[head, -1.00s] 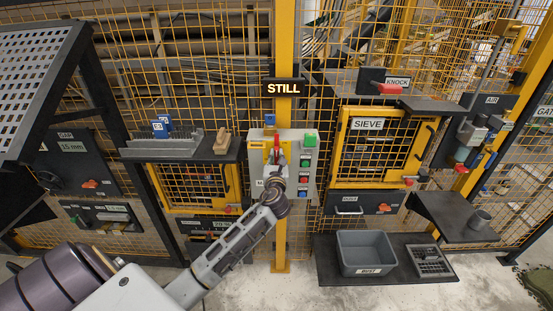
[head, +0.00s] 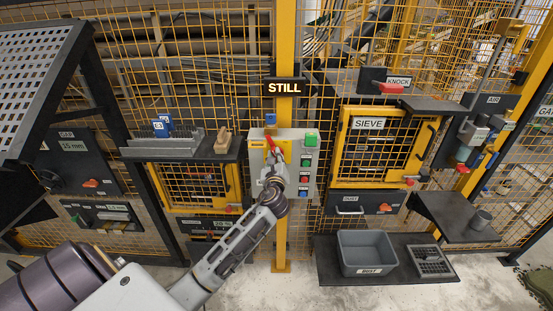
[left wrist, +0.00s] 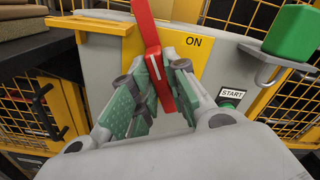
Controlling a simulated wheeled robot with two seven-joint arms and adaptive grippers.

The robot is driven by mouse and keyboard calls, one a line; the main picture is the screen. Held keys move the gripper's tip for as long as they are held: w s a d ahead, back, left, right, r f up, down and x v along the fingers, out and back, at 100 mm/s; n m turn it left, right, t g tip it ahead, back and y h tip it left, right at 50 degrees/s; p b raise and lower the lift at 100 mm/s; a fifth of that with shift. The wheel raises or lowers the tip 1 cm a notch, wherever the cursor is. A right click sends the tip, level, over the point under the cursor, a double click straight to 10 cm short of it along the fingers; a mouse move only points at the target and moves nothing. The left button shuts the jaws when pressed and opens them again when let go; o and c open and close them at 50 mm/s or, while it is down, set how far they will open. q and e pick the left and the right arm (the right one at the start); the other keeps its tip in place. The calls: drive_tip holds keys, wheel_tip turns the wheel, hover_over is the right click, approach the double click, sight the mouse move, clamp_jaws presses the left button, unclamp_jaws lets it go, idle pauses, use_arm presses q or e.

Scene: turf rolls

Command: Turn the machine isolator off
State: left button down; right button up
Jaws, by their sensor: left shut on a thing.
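The isolator's red handle (head: 270,146) is on the front of the grey control box (head: 309,150) on the yellow post. It has a yellow plate behind it; in the left wrist view the plate (left wrist: 193,62) reads ON at its right. My left gripper (head: 272,164) is at the handle. In the left wrist view, its green-padded fingers (left wrist: 158,76) are shut on the red handle (left wrist: 146,24), one on each side. The handle leans, its top to the left of upright. My right gripper is in neither view.
Start and other buttons (head: 304,177) line the box's right side, below a green block (head: 311,139) on a small ledge. A shelf (head: 230,152) with a wooden block stands left. A grey dust bin (head: 366,251) is low at right. The sign (head: 284,88) reads STILL.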

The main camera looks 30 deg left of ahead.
use_arm(q)
drive_tip(key=shift+s+a+f+n+b, duration=0.15)
drive_tip(key=shift+n+b, duration=0.6)
drive_tip(key=shift+n, duration=1.4)
drive_tip(key=shift+w+f+n+b, duration=0.2)
drive_tip(key=shift+n+b, duration=0.6)
drive_tip(key=shift+n, duration=1.4)
drive_tip(key=shift+s+a+f+n+b, duration=0.2)
drive_tip(key=shift+n+b, duration=0.55)
drive_tip(key=shift+n, duration=1.4)
drive_tip(key=shift+d, duration=0.1)
drive_tip(key=c, duration=1.4)
unclamp_jaws()
